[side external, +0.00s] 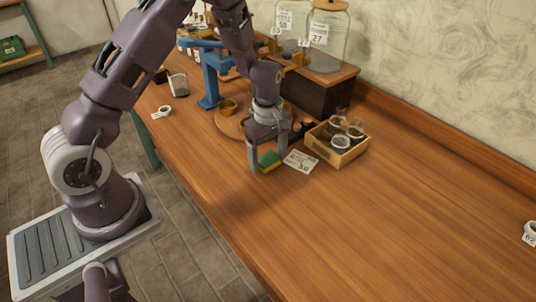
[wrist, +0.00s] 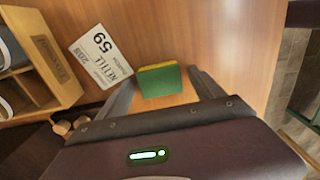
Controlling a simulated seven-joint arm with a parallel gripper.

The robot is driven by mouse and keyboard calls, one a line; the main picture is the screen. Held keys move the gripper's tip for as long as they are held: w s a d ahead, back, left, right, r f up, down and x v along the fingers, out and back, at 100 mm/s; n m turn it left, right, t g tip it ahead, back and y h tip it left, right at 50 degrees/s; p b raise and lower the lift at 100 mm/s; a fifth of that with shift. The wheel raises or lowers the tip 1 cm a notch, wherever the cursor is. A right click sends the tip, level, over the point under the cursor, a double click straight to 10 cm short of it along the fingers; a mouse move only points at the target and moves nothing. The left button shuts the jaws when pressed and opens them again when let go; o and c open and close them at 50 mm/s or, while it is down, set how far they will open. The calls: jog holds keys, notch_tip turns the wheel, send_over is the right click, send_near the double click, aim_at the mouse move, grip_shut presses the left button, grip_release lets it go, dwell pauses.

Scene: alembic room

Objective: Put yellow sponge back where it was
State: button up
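The sponge (wrist: 160,80) has a green face and a thin yellow layer along its far edge. It also shows in the side view (side external: 269,161), at the wooden bench top near the card. My gripper (side external: 267,160) points down over it, one finger on each side. In the wrist view my gripper (wrist: 162,75) has its fingers spread, with the sponge between their tips and a narrow gap on each side. The gripper looks open. Whether the sponge touches the bench is hard to tell.
A round wooden board (side external: 229,124) and blue stand (side external: 209,80) are behind. The bench's front right (side external: 380,230) is clear.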

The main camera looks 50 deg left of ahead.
aim_at(268, 158)
jog(key=s+d+r+m+t, duration=0.1)
jog(key=s+d+r+m, duration=0.15)
jog(key=r, duration=0.85)
jog(key=s+d+r+m+t, duration=0.1)
jog(key=s+r+m, duration=0.25)
jog(key=r, duration=0.85)
jog(key=s+d+r+m+t, duration=0.1)
jog(key=s+r+m, duration=0.1)
jog(key=s+m, duration=0.4)
jog(key=s+d+r+m+t, duration=0.1)
jog(key=s+m, duration=0.5)
jog(key=s, duration=0.6)
jog(key=shift+d+r+t, duration=0.4)
jog(key=shift+r+t, duration=0.4)
jog(key=shift+r, duration=0.15)
